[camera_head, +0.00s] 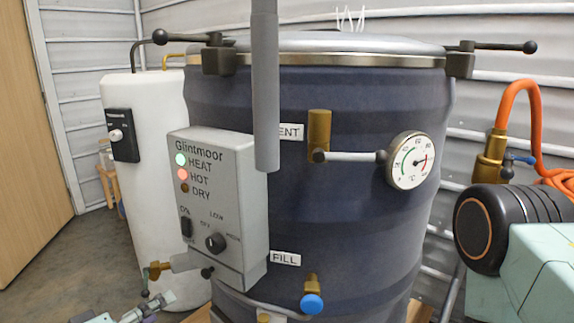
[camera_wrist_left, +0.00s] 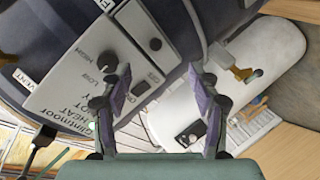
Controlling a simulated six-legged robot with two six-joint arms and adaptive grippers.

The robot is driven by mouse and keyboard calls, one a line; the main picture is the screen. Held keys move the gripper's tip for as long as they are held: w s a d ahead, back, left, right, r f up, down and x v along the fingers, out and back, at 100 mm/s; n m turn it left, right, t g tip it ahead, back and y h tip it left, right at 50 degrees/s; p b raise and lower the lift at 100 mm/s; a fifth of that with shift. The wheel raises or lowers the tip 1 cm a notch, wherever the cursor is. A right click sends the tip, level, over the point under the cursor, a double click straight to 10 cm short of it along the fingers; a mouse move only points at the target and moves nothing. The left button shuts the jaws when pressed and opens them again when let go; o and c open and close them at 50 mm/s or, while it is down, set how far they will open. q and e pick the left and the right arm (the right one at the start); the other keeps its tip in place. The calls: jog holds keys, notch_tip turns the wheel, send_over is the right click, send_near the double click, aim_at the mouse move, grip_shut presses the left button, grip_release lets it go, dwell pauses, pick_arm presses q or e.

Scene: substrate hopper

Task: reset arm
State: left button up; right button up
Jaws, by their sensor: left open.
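My left gripper (camera_head: 140,312) shows at the bottom left edge of the head view, low and in front of the vessel. In the left wrist view its two purple-grey fingers (camera_wrist_left: 160,80) are spread apart with nothing between them. Beyond the fingers is the grey Glintmoor control box (camera_head: 215,205), which also shows in the wrist view (camera_wrist_left: 85,85). Its HEAT and HOT lamps are lit, and DRY is dark. I cannot tell how far the fingertips are from the box.
The dark blue vessel (camera_head: 355,230) fills the middle, with a dial gauge (camera_head: 410,160), a blue-knobbed tap (camera_head: 312,303) and lid clamps (camera_head: 460,60). A white tank (camera_head: 155,200) stands left behind it. A grey vertical bar (camera_head: 265,100) crosses in front. An orange hose (camera_head: 535,110) is at right.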

pick_arm(q)
jog(key=s+d+f+m+g+y, duration=0.1)
jog(key=s+f+g, duration=0.2)
jog(key=f, duration=0.2)
jog(key=s+f+g+y, duration=0.1)
jog(key=s+f+g, duration=0.15)
jog(key=f, duration=0.25)
jog(key=s+f+m+g+y, duration=0.2)
jog(key=s+f+g, duration=0.2)
jog(key=s, duration=0.7)
jog(key=s+f+m+g+y, duration=0.2)
jog(key=s+f+g, duration=0.1)
jog(key=s+f, duration=0.6)
jog(key=shift+s+d+f+g, duration=0.15)
jog(key=shift+s+d+g, duration=0.2)
jog(key=shift+s, duration=0.8)
